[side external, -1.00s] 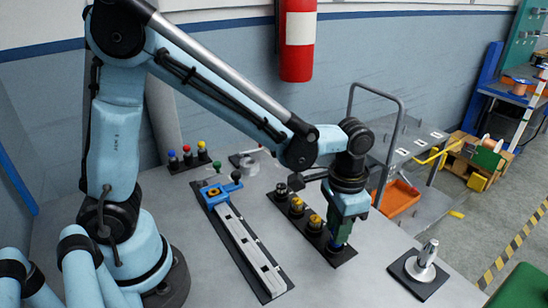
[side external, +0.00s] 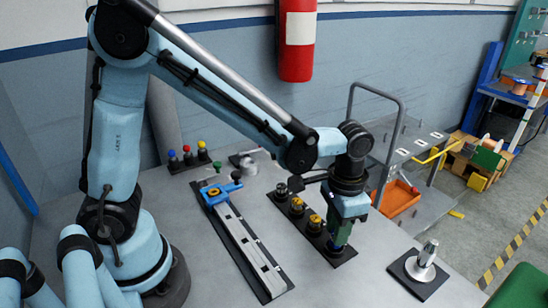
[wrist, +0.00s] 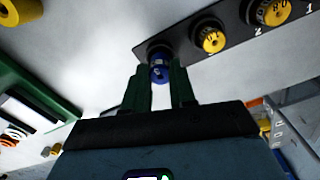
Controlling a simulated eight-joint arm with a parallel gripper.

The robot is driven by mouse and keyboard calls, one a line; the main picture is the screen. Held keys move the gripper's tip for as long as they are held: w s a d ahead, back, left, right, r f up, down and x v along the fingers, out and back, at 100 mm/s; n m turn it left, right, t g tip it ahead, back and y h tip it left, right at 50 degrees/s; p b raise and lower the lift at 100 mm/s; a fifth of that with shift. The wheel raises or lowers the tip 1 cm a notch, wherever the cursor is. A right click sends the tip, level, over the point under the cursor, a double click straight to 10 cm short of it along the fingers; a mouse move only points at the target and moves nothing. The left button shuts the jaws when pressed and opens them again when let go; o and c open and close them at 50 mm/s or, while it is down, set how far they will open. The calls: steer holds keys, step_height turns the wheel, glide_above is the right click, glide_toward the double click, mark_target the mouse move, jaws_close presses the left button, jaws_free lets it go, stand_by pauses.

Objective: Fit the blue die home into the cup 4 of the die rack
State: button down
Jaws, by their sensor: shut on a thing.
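The die rack (side external: 345,257) is a dark strip lying on the table; it also shows in the wrist view (wrist: 233,22). Yellow-topped dies (side external: 314,223) sit in cups along it, and digits 1 and 2 are legible beside it in the wrist view. My gripper (side external: 340,238) points down over the rack's near end. In the wrist view its green fingers (wrist: 159,80) are shut on the blue die (wrist: 160,72). The die is at the end cup, in line with the rack. Its lower part and the cup are largely hidden, so its seating depth cannot be told.
A long rail fixture with a blue clamp (side external: 217,194) lies left of the rack. A metal post on a dark plate (side external: 423,265) stands to the right. Small coloured knobs (side external: 187,157) stand at the back left. An orange bin (side external: 398,196) is behind. Bare table lies between these.

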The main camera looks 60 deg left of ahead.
steer(key=shift+f, duration=0.9)
steer(key=c, duration=0.8)
jaws_free()
steer(key=shift+c, duration=0.2)
step_height(320, 180, up, 12)
steer(key=s+a+f+n+t, duration=0.1)
steer(key=s+a+n+t, duration=0.2)
steer(key=s+a+t, duration=0.3)
steer(key=a+t, duration=0.1)
steer(key=a, duration=0.4)
steer(key=shift+a+n, duration=0.3)
steer(key=shift+a, duration=0.05)
